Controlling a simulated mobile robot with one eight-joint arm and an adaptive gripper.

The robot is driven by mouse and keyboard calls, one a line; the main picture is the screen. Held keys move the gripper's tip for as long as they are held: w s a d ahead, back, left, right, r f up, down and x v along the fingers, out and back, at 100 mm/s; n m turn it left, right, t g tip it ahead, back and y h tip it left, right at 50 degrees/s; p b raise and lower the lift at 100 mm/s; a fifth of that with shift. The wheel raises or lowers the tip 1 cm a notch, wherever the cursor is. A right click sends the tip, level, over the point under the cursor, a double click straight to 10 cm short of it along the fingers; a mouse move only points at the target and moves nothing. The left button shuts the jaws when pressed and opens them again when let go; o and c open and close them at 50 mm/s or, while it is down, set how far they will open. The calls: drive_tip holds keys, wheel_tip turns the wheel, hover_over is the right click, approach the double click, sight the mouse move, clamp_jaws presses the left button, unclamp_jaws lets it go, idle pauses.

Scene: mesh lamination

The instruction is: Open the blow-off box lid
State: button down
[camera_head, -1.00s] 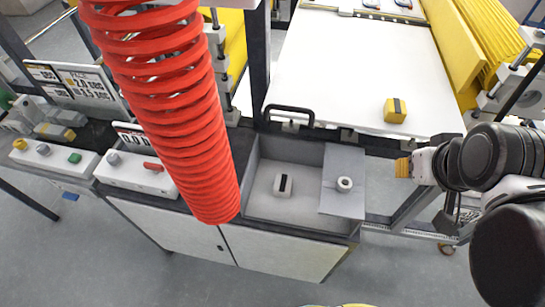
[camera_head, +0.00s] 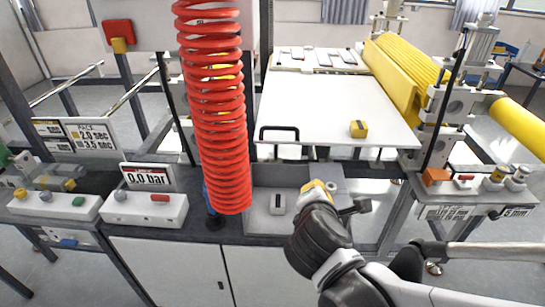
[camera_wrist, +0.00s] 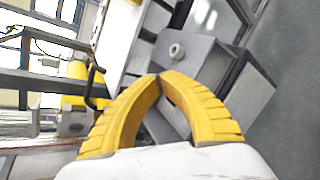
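The grey blow-off box (camera_head: 252,205) is set into the bench top in the head view. Its left part is open; its flat grey lid (camera_head: 338,173) lies over the right part, partly hidden by my gripper. In the wrist view the lid (camera_wrist: 205,62) shows a round pale knob (camera_wrist: 177,50). My gripper (camera_head: 318,187) is above the lid in the head view. In the wrist view its yellow fingers (camera_wrist: 160,79) meet at the tips with nothing between them. The knob lies beyond the fingertips, apart from them in the picture.
A small grey block with a black slot (camera_head: 277,204) sits inside the box. A black handle (camera_head: 279,129) stands behind the box. A yellow block (camera_head: 358,129) lies on the white table (camera_head: 320,105). A red coiled hose (camera_head: 215,120) hangs left of the box.

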drive_tip(key=a+r+n+t+y, duration=0.15)
drive_tip(key=a+n+t, duration=0.25)
drive_tip(key=a+n, duration=0.7)
drive_tip(key=n+b, duration=0.1)
drive_tip(key=b, duration=0.2)
approach(277, 142)
drive_tip(key=shift+y, duration=0.25)
drive_tip(key=w+f, duration=0.1)
drive_tip(key=w, duration=0.1)
drive_tip(key=w+f, duration=0.1)
drive_tip(key=w, duration=0.1)
drive_tip(key=w+f, duration=0.2)
drive_tip(key=w, duration=0.1)
drive_tip(key=shift+d, duration=0.4)
drive_tip(key=shift+w+r, duration=0.4)
drive_tip(key=shift+w+r+p, duration=0.45)
drive_tip(key=shift+w+r, duration=0.45)
drive_tip(key=shift+w, duration=0.35)
